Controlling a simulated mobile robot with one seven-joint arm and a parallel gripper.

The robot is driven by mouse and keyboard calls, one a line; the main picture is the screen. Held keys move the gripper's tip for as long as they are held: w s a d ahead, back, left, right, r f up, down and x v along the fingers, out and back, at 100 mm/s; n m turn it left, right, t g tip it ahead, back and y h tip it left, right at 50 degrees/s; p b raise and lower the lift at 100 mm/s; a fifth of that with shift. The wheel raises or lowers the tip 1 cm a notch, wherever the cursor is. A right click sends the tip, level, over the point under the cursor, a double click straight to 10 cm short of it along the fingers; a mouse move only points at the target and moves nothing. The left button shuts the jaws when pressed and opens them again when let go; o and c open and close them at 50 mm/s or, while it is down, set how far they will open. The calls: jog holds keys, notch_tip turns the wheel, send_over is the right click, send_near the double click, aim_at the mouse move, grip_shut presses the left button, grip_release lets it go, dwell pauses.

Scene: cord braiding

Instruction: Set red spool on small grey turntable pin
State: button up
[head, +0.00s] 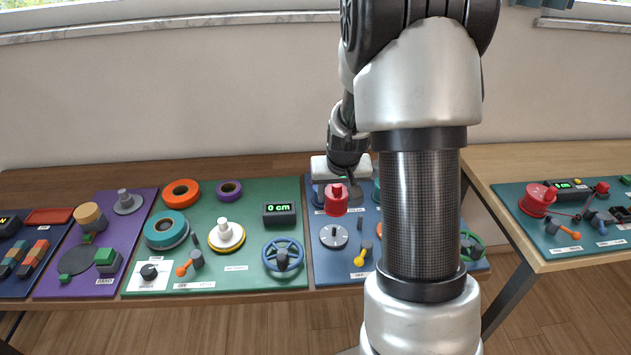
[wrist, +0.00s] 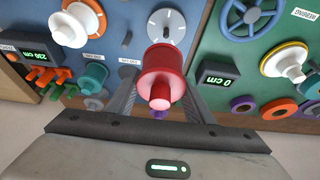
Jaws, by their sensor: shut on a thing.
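The red spool (head: 336,198) is held by my gripper (head: 337,186) above the blue board. In the wrist view the spool (wrist: 165,65) sits between the two fingers of my gripper (wrist: 162,80), which are shut on it. A small grey disc with white tick marks (head: 334,236), which looks like the grey turntable, lies on the blue board, in front of and below the spool in the head view. In the wrist view this disc (wrist: 166,27) is just beyond the spool, which appears apart from it. Its centre pin is too small to make out clearly.
A yellow-handled lever (head: 361,257) stands near the disc. The green board to the left holds a handwheel (head: 283,257) and a counter (head: 279,212). In the wrist view, a teal spool (wrist: 93,76) and another counter (wrist: 38,52) are to the left. My arm hides part of the blue board.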

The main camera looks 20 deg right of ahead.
aim_at(334, 210)
jog(key=shift+s+a, duration=0.25)
jog(key=shift+s, duration=0.1)
jog(key=shift+f+b, duration=1.6)
jog(key=shift+f, duration=0.9)
jog(key=shift+f+b, duration=1.15)
jog(key=shift+f, duration=0.15)
jog(key=shift+f+b, duration=0.75)
jog(key=shift+b, duration=0.05)
jog(key=o, duration=1.1)
jog(key=shift+r, duration=0.1)
jog(key=shift+r, duration=0.1)
